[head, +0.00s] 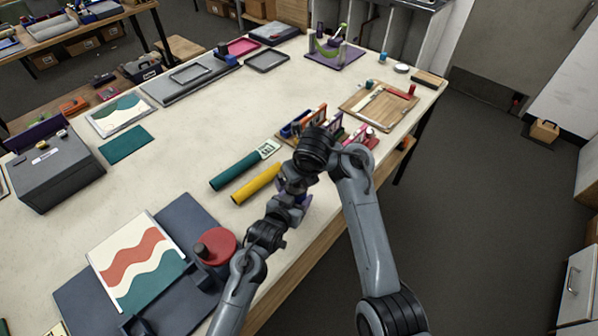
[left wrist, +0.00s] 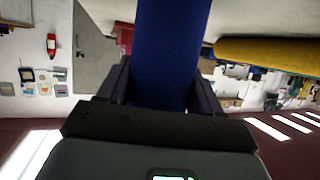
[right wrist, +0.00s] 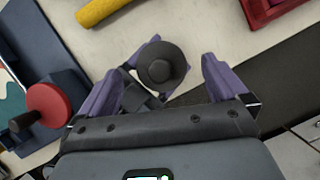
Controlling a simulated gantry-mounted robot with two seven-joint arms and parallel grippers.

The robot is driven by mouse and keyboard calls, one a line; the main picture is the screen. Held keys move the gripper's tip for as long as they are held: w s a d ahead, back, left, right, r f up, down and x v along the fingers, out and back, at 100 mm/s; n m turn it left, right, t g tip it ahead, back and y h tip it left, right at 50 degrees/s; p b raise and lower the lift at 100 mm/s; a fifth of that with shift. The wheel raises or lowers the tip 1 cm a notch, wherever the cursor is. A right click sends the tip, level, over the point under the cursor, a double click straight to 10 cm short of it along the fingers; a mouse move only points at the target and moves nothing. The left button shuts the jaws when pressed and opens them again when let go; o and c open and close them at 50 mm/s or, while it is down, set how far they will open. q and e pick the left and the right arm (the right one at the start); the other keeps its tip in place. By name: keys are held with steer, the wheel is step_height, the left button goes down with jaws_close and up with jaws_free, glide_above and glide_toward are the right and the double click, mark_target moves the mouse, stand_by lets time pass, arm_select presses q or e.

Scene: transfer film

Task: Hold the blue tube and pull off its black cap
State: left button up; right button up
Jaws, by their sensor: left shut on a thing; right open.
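The blue tube (left wrist: 170,45) shows large in the left wrist view, between the purple fingers of my left gripper (left wrist: 170,85), which is shut on it. The tube's black cap (right wrist: 160,65) shows from its end in the right wrist view and hides the tube beneath it. Purple parts of my left gripper show beside the cap there. My right gripper (right wrist: 160,82) is open, with one finger on each side of the cap and visible gaps to it. In the head view my arms hide the tube and cap.
A teal tube (head: 240,166) and a yellow tube (head: 257,183) lie on the table near the arms. A red round piece (head: 216,245) stands on a dark board at the front left. A wooden board (head: 372,118) lies at the right.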

steer(key=shift+x, duration=1.15)
steer(key=shift+c, duration=0.3)
steer(key=c, duration=1.2)
steer(key=shift+r, duration=0.25)
steer(key=shift+r, duration=0.85)
steer(key=shift+r, duration=2.05)
